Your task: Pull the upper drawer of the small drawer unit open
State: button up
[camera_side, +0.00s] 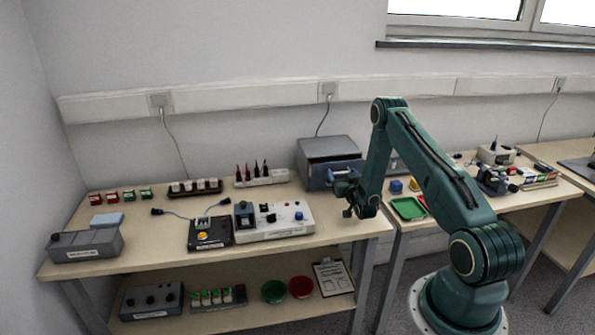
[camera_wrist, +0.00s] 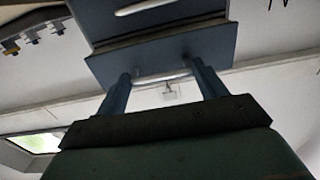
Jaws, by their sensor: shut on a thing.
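The small drawer unit (camera_side: 328,150) is a grey-blue box at the back right of the left bench. Its front faces right and forward, and my arm partly hides it. In the wrist view, the upper drawer's front (camera_wrist: 180,48) is a blue-grey panel with a pale bar handle (camera_wrist: 150,78). A second panel with its own pale handle (camera_wrist: 145,7) shows at the top edge of this upside-down view. My gripper (camera_wrist: 162,77) has one finger on each side of the upper drawer's handle and is shut on it. The side view shows my gripper (camera_side: 345,187) small at the unit's front.
A white control box (camera_side: 273,220) and a black device (camera_side: 209,232) stand left of my gripper. A rack of screwdrivers (camera_side: 262,178) is left of the unit. A green tray (camera_side: 408,208) lies to the right. Bare bench top shows in front of the unit.

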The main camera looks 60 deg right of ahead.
jog(key=v, duration=0.8)
jog(key=shift+s, duration=0.35)
jog(key=o, duration=1.2)
jog(key=shift+c, duration=0.2)
jog(key=shift+a, duration=0.15)
